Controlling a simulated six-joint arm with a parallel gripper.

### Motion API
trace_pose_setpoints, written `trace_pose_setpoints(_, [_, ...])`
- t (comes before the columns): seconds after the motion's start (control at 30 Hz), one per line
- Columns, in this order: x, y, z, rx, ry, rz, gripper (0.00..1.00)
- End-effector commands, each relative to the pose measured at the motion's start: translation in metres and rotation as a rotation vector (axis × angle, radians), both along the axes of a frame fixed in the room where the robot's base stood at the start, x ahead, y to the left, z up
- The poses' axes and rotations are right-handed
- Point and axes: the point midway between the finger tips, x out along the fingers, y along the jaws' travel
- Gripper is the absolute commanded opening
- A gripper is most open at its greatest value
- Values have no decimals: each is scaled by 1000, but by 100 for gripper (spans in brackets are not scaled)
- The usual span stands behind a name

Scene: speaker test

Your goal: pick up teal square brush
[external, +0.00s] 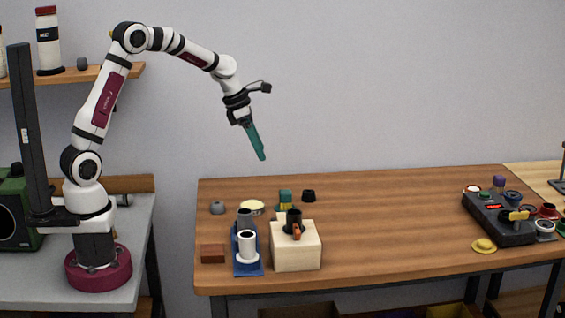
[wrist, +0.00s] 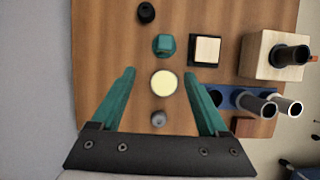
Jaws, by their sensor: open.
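The teal square brush (wrist: 164,44) appears in the wrist view as a small teal piece with a squarish top on a darker rounded base. In the external view, a small teal block (external: 285,195) at the table's back left looks like the same piece. My gripper (external: 261,157) is high above the table's left part, its teal fingers pointing down, apart from everything. In the wrist view my gripper (wrist: 159,72) is open and empty, and the brush lies beyond the fingertips, between their lines.
A cream disc (wrist: 163,83), grey knob (wrist: 158,119), black knob (wrist: 146,12) and square wooden piece (wrist: 207,50) surround the brush. A pale block (external: 296,252) and blue tray (external: 248,268) with cups stand in front. A dark device (external: 498,218) stands right; the table's middle is clear.

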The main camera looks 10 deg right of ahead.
Motion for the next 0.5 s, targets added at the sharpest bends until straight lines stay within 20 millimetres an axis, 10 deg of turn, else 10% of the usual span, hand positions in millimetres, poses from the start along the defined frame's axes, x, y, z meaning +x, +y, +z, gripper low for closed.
trace_pose_setpoints(0.5, [-4,-47,-100,-3,16,29,78])
